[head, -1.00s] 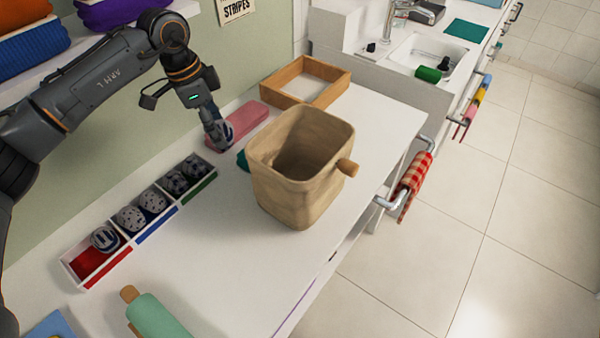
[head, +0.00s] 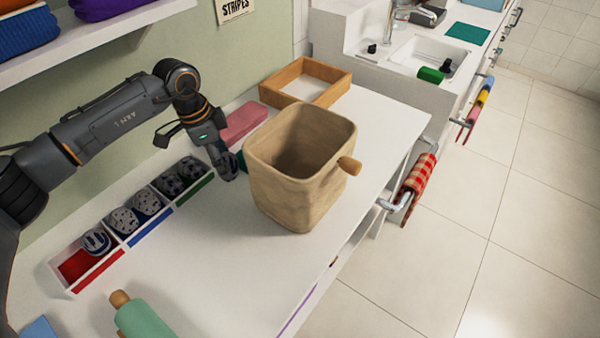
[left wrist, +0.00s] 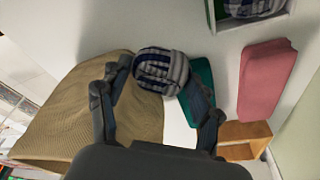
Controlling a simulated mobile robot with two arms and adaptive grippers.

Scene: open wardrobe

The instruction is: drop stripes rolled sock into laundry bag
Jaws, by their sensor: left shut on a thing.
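A rolled sock with dark blue, grey and white stripes (left wrist: 162,70) sits between the fingers of my left gripper in the left wrist view. My left gripper (head: 228,172) is shut on it, just left of the laundry bag; it also shows in the left wrist view (left wrist: 158,92). The sock is mostly hidden behind the gripper in the head view. The tan laundry bag (head: 290,195) stands upright and open-topped on the white counter. It also shows in the left wrist view (left wrist: 70,125), beside the gripper. My right gripper is not in view.
A divided sock tray (head: 150,232) with several rolled socks, one striped, lies along the wall. A pink folded cloth (head: 243,122), a teal item (head: 241,161) and a wooden frame (head: 335,90) lie behind the gripper and bag. A green roll (head: 145,320) lies in front.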

